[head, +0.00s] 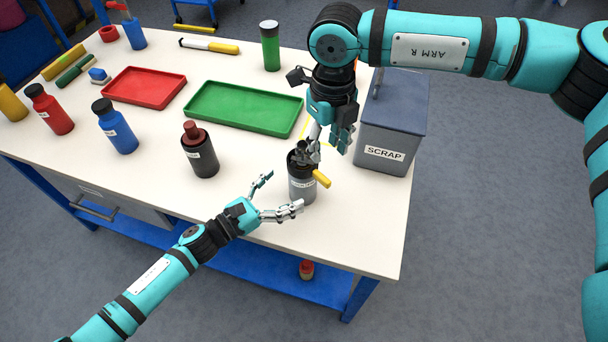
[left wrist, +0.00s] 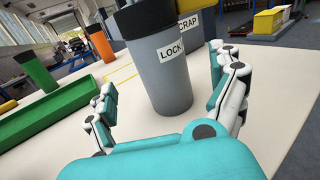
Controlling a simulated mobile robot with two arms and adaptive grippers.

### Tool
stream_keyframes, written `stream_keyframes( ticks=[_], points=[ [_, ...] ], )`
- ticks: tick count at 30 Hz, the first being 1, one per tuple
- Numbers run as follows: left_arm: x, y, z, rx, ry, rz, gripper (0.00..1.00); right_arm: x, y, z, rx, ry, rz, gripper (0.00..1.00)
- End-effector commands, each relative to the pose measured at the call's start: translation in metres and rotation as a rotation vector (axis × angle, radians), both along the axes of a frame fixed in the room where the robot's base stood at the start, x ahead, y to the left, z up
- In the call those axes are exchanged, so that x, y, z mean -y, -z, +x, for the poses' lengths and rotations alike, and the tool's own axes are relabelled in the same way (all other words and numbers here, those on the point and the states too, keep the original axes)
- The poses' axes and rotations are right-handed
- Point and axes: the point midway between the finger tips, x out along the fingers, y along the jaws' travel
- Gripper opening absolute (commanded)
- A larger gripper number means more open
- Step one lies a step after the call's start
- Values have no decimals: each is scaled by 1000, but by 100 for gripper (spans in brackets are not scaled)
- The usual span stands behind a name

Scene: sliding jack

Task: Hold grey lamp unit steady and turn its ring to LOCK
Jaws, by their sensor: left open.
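The grey lamp unit (head: 301,190) stands upright near the front edge of the table, with a black ring (head: 292,160) at its top. A yellow stub (head: 321,178) juts out at its right side. In the left wrist view the grey body (left wrist: 168,82) bears a LOCK label, with the black ring (left wrist: 146,19) above. My left gripper (head: 284,191) is open, its fingers spread toward the unit's lower body without clear contact. My right gripper (head: 311,150) is above the unit with its fingertips at the ring; whether they close on it is hidden.
A grey SCRAP bin (head: 393,125) stands right behind the unit. A dark bottle with a brown cap (head: 200,152) stands to the left. Green (head: 244,108) and red (head: 144,87) trays lie further back. The tabletop between the dark bottle and the unit is clear.

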Motion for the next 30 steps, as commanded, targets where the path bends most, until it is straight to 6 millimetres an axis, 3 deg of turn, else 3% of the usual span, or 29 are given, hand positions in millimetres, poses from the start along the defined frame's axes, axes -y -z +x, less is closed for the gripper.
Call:
stream_keyframes(
  ticks=[3, 10, 24, 30],
  points=[
    [20, -1, 15, 3, 2, -2, 93, 0, 0, 0, 0, 0, 0, 38],
    [45, -1, 36, 0, 1, -2, 93, 0, 0, 0, 0, 0, 0, 38],
    [55, 0, 43, 0, 1, 0, 93, 0, 0, 0, 0, 0, 0, 38],
    [55, 0, 42, 0, 1, 0, 67, 0, 0, 0, 0, 0, 0, 38]
  ],
)
